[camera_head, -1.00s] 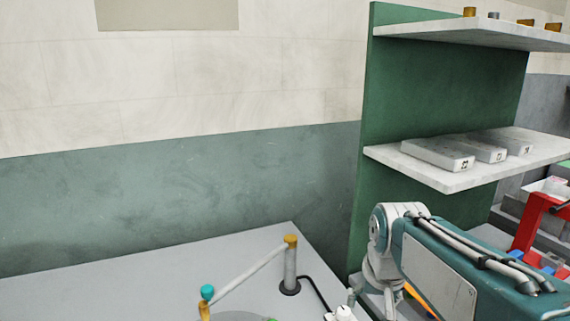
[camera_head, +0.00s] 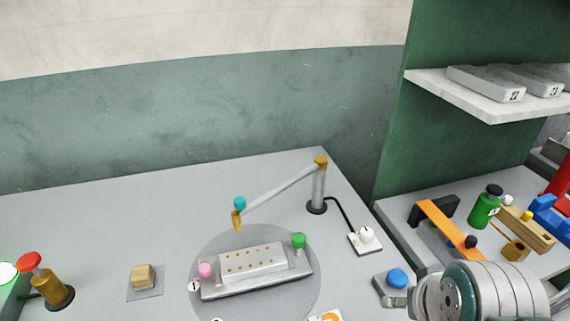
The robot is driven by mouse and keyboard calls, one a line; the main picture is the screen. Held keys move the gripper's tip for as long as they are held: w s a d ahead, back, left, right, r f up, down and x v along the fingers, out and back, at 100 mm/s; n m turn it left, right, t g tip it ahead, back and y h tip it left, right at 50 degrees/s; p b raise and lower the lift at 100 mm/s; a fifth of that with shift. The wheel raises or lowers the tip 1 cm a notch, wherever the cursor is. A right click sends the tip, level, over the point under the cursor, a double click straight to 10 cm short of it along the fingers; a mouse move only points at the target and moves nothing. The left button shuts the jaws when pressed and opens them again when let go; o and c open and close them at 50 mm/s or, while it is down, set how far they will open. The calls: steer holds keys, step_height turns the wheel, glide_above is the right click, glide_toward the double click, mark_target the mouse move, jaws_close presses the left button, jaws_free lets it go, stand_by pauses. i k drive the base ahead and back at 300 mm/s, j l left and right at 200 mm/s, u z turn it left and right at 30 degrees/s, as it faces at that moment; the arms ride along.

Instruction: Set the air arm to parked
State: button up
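The air arm (camera_head: 280,194) is a grey bar running from an ochre-capped post (camera_head: 317,190) at the back right of the bench to the front left. Its free end carries a teal knob (camera_head: 239,203) above an ochre nozzle (camera_head: 237,222). That end hangs over the back-left part of a grey round plate, just behind a metal press block (camera_head: 252,264). My gripper (camera_head: 397,297) shows only partly, as a small grey piece beside my wrist at the bottom right, well apart from the air arm. Its fingers are mostly hidden.
A white box with a knob (camera_head: 364,239) is cabled to the post. A blue button (camera_head: 397,278) lies near my wrist. Pink (camera_head: 205,270) and green (camera_head: 299,240) knobs flank the press. A green shelf unit (camera_head: 480,40) rises right.

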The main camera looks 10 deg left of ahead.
mark_target(321, 162)
steer(key=j+u, duration=0.2)
steer(key=u, duration=0.15)
steer(key=j+u, duration=0.25)
steer(key=u, duration=0.15)
steer(key=i+j, duration=0.1)
steer(key=i, duration=0.05)
